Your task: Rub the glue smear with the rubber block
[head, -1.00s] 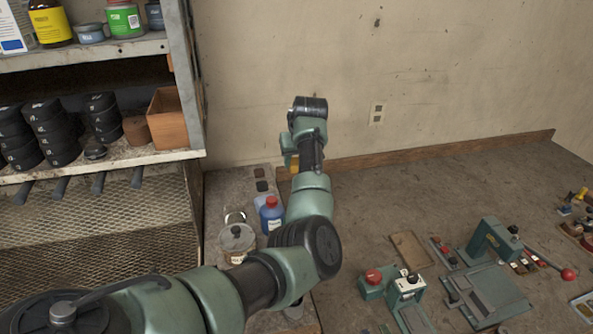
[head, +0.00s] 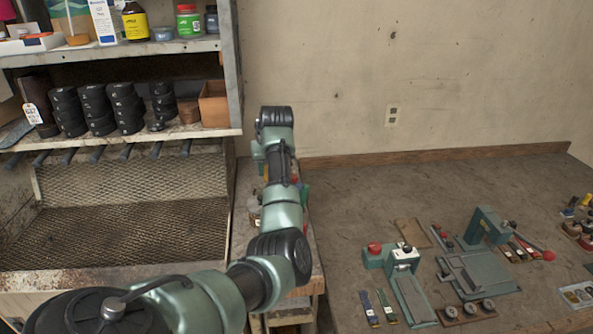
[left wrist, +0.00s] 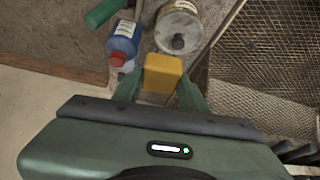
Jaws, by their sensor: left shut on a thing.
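My left gripper (left wrist: 160,88) is shut on a yellow block (left wrist: 163,72), which looks like the rubber block. In the left wrist view the block sits between the two green fingers, above a worn surface. In the head view my left arm reaches forward toward the wall, and the gripper is mostly hidden behind its own links. I cannot make out the glue smear in either view. My right gripper is not in view.
A blue bottle (left wrist: 123,42) with a red cap and a lidded jar (left wrist: 178,27) stand close to the held block. A mesh rack (head: 130,175) and shelf (head: 120,139) are on the left. The workbench (head: 365,205) has bare room left of the green press (head: 487,228).

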